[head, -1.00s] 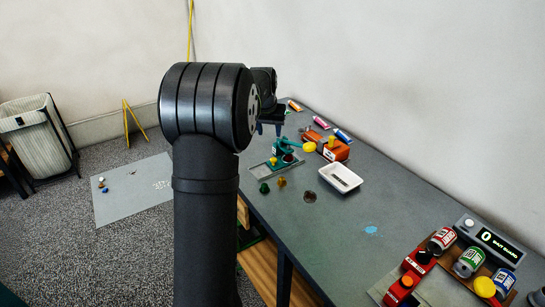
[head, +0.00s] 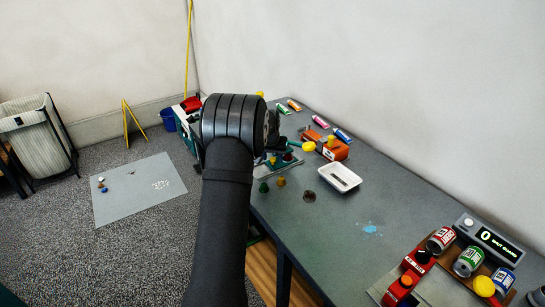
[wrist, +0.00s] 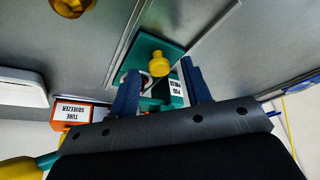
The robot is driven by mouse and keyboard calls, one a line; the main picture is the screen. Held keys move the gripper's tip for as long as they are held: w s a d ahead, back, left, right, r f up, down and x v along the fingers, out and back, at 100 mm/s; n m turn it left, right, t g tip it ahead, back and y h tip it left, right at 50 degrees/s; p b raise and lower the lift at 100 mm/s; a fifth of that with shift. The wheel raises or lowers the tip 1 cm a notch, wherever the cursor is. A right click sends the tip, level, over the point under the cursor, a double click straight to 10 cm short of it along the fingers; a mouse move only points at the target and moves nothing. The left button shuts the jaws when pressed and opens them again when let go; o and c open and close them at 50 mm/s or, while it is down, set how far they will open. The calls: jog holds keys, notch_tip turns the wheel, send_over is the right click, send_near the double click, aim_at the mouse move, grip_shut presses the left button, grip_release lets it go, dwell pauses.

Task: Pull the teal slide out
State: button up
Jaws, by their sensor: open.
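The teal pod press (wrist: 145,48) with its "POD PRESS" label shows in the wrist view. A yellow knob (wrist: 158,67) stands on its near teal part, which looks like the slide. My gripper (wrist: 161,72) is open, with one blue finger on each side of the knob. I cannot tell whether either finger touches it. In the head view my arm hides part of the teal press (head: 295,160) and most of the gripper.
The orange tube squeezer (head: 335,151) and a white tray (head: 339,177) stand to the right of the press. Small green and brown pods (head: 281,181) lie in front of it. The middle of the table is mostly clear.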

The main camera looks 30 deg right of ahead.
jog(key=shift+f, duration=0.1)
grip_shut()
jog(key=a, duration=0.9)
grip_release()
jog(key=v, duration=1.7)
jog(key=shift+r, duration=0.2)
jog(key=shift+f, duration=0.1)
